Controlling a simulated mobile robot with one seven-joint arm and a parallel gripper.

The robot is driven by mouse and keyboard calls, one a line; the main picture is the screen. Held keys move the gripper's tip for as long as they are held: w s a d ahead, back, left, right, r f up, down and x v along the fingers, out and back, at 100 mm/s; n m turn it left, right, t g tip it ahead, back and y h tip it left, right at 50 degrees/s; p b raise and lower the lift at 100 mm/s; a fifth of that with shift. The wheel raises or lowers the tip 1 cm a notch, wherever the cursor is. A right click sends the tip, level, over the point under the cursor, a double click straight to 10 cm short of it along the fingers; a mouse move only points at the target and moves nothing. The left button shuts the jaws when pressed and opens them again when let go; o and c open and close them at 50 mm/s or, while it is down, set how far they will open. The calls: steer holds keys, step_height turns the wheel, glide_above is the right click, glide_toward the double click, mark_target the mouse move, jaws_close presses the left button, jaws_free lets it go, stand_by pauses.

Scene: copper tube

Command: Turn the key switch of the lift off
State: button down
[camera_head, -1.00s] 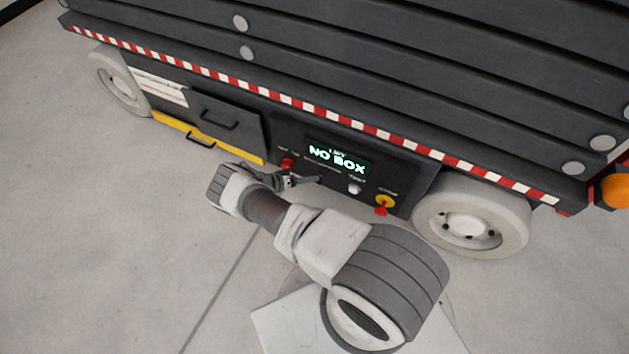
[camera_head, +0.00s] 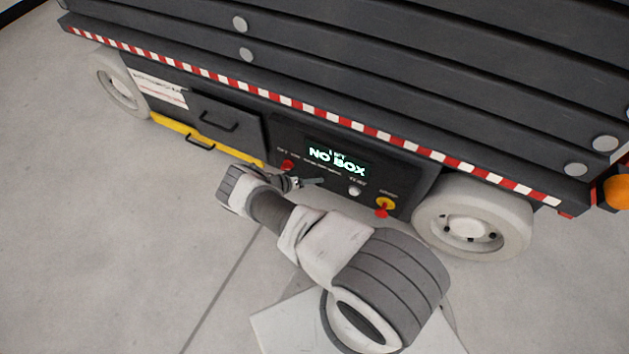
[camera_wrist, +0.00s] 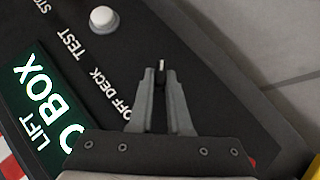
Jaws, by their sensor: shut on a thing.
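The lift's dark control panel (camera_head: 290,138) is at the centre of the head view, with a lit display (camera_head: 337,157) reading LIFT, NO BOX. My gripper (camera_wrist: 161,88) reaches this panel, and in the head view (camera_head: 315,181) it sits just below the display. In the wrist view its two fingers are closed around the small key (camera_wrist: 161,66) of the key switch, beside the printed words OFF and DECK. Only the key's thin pale tip and a dark bit show between the fingertips. The switch's base and exact angle are mostly hidden.
A white TEST button (camera_wrist: 104,19) is close by on the panel. A red button (camera_head: 287,164) sits left of the gripper, and a red-and-yellow switch (camera_head: 384,206) to the right. A wheel (camera_head: 470,222) stands further right. The concrete floor (camera_head: 110,250) in front is clear.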

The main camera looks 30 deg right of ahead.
steer(key=shift+s+a+f, duration=0.1)
steer(key=shift+f, duration=0.15)
steer(key=shift+n+g+h, duration=0.3)
steer(key=shift+n, duration=0.1)
steer(key=shift+r, duration=0.1)
steer(key=c, duration=0.9)
jaws_free()
steer(key=shift+o, duration=0.2)
steer(key=shift+r, duration=0.1)
steer(key=p+v, duration=0.2)
steer(key=v, duration=1.5)
steer(key=shift+w+a, duration=0.2)
steer(key=shift+a, duration=0.1)
